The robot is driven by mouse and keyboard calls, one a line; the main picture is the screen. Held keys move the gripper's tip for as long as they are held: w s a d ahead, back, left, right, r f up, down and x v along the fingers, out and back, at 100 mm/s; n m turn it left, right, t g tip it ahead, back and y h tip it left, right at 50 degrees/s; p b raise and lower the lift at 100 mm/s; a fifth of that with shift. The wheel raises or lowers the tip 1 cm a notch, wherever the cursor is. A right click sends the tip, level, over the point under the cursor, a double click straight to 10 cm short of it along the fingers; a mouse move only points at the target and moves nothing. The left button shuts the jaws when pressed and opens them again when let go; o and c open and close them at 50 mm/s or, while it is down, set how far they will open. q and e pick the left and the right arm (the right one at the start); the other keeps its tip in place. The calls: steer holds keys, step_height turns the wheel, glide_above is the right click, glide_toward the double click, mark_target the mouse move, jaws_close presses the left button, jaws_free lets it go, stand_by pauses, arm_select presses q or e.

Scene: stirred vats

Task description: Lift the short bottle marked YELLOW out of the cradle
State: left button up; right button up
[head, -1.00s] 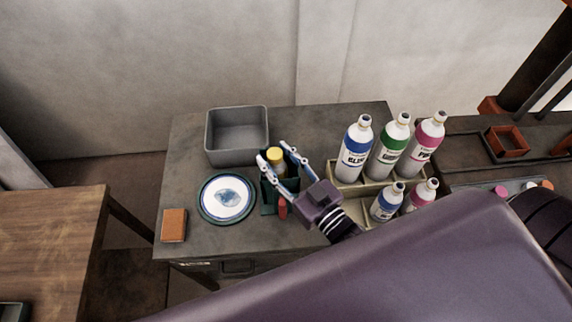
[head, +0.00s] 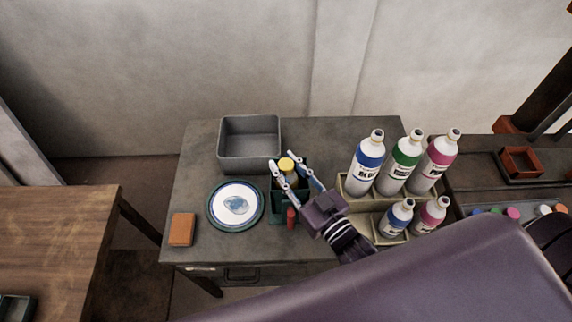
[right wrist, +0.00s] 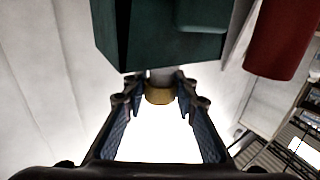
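The short bottle marked YELLOW (head: 287,165) stands in the dark green cradle (head: 274,214) on the grey cabinet top. Its yellow cap shows; its label and lower body are hidden by the cradle and my gripper. My right gripper (head: 281,159) reaches in from the lower right, one finger on each side of the bottle's top. In the right wrist view the yellow cap (right wrist: 159,95) lies between the open fingers (right wrist: 157,84), with a small gap at each side. The cradle's wall (right wrist: 150,42) is just beyond the fingertips. My left gripper is not in view.
A grey bin (head: 249,160) stands behind the cradle. A blue-rimmed plate (head: 219,220) and an orange block (head: 182,229) lie left. A red object (head: 291,219) is at the cradle's front. A beige rack (head: 352,192) of several white bottles stands close on the right.

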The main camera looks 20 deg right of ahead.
steer(key=shift+o, duration=1.3)
steer(key=shift+s, duration=0.15)
